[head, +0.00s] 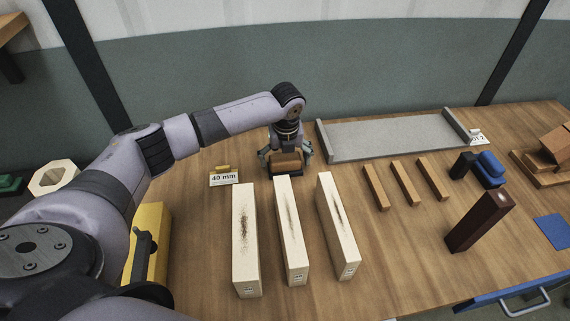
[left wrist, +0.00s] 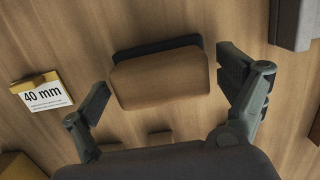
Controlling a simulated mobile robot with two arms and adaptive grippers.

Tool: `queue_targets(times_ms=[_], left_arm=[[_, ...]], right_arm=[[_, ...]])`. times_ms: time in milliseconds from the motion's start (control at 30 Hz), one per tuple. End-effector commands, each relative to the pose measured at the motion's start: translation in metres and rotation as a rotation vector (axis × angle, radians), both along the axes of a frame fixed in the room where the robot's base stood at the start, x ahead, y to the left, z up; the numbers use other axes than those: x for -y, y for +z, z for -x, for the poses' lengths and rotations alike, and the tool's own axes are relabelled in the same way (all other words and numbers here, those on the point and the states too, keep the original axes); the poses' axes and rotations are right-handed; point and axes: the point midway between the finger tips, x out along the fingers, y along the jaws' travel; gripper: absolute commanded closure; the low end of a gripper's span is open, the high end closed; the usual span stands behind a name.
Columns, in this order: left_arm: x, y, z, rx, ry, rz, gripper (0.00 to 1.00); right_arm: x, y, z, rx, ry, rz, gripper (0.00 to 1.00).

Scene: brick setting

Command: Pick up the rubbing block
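The rubbing block (head: 286,161), a brown wooden block with a dark base, lies on the workbench behind the pale beams. In the left wrist view the rubbing block (left wrist: 160,78) sits between the two fingers of my left gripper (left wrist: 165,90). There is a gap on each side, so the fingers do not visibly touch it. My left gripper (head: 286,156) also shows in the head view, pointing down over the block, open. My right gripper is not in view.
A "40 mm" card (head: 224,179) stands left of the block. Three pale beams (head: 292,245) with dark marks lie in front.

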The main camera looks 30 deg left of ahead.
Motion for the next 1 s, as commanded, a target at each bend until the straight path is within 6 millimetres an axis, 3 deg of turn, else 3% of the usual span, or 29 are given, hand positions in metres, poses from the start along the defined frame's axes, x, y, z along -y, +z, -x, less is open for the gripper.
queue_targets(times_ms=[767, 1000], left_arm=[[-0.0004, 0.0005, 0.0, -0.001, 0.001, -0.001, 0.62], [-0.0004, 0.0016, -0.0005, 0.001, 0.001, 0.0, 0.63]], right_arm=[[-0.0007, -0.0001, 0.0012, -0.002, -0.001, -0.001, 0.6], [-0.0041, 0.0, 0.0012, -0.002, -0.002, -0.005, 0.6]])
